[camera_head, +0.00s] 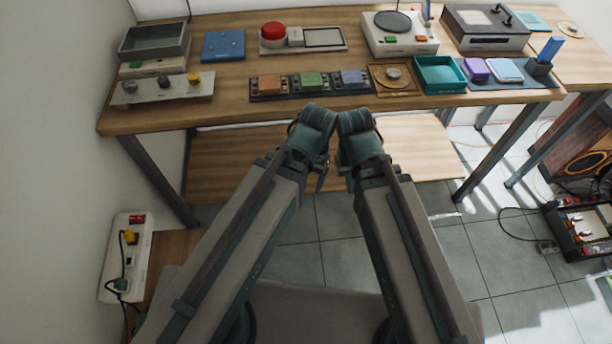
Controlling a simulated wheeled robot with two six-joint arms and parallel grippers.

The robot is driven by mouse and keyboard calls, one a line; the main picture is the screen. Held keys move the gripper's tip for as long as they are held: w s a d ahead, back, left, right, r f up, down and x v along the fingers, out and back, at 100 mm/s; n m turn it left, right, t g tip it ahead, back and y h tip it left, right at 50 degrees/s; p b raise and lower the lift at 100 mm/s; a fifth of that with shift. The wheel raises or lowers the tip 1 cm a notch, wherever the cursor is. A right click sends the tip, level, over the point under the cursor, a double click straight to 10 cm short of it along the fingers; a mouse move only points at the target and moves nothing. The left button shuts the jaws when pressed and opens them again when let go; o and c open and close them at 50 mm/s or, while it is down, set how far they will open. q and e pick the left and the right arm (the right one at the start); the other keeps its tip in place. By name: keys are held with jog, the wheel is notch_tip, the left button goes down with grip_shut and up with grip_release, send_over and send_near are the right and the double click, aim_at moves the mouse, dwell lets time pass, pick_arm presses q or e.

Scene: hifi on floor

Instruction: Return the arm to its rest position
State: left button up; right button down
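My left arm comes in from the lower left and my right arm from the lower right. Their forearms converge, and their wrist ends are close together in front of the table's front edge. Small parts of my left gripper (321,178) and my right gripper (346,168) show below the wrists, mostly hidden by my own arm links. I cannot see the fingertips clearly enough to tell open from shut. No held object is visible at either gripper.
A wooden table (225,116) carries several devices, including a red button (273,34), a colored block row (311,83), a teal tray (440,74) and a turntable (400,35). A power strip (125,257) is at left, a rack (582,229) at right. Tiled floor (480,250) lies between.

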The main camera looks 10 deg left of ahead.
notch_tip(320, 180, up, 4)
jog(key=p, duration=0.4)
jog(key=shift+r, duration=0.25)
dwell(0.6)
